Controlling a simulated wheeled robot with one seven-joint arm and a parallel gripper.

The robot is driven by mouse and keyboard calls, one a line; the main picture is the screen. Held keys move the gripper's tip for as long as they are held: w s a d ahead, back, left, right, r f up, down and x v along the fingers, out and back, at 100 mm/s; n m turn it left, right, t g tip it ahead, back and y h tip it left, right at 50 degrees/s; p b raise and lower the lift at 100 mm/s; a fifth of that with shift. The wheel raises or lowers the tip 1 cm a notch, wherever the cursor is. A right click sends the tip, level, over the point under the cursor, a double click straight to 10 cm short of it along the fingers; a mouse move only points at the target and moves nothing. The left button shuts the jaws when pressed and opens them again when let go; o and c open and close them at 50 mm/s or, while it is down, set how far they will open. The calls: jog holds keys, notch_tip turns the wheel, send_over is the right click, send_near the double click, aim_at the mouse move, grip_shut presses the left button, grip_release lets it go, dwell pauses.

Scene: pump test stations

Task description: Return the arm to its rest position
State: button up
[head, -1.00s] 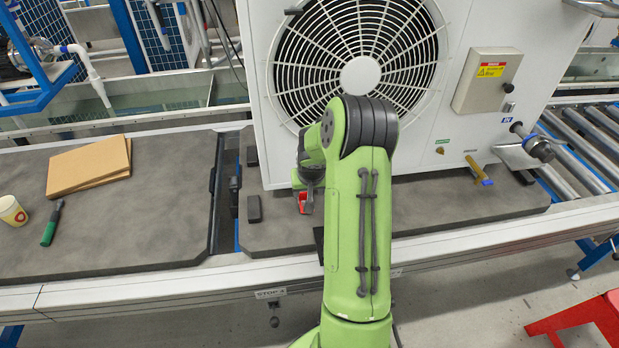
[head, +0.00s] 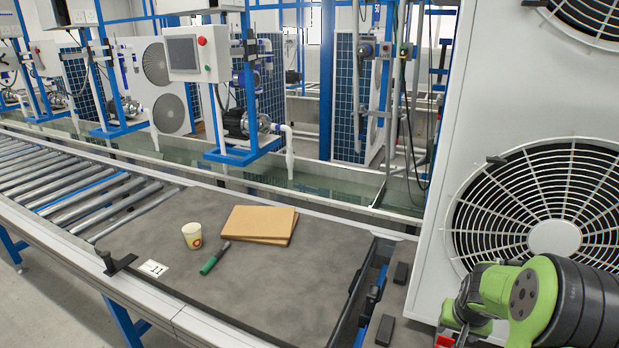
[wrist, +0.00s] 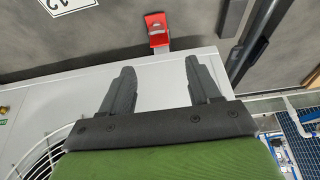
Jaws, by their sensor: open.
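My arm (head: 540,295) shows at the lower right of the head view, bent in front of the white fan unit (head: 433,240). My gripper (wrist: 160,72) shows in the wrist view with its two dark fingers apart and nothing between them. Past the fingertips a small red piece (wrist: 157,30) lies on the dark board, apart from the fingers. In the head view only a bit of red (head: 445,341) shows at the bottom edge, and the fingers cannot be made out there.
A roller conveyor (head: 80,190) runs off to the left. The white unit's edge stands close to my arm.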

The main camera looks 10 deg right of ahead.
jog(key=s+a+r+n+p, duration=0.1)
jog(key=a+r+n+p, duration=0.15)
jog(key=a+r, duration=0.7)
jog(key=s+a+r+n+t+y+p, duration=0.2)
jog(key=s+a+r+n+p, duration=0.2)
jog(key=s+a+r, duration=1.3)
jog(key=s+p, duration=0.2)
jog(key=shift+s+y+p, duration=0.2)
jog(key=shift+y+p, duration=0.1)
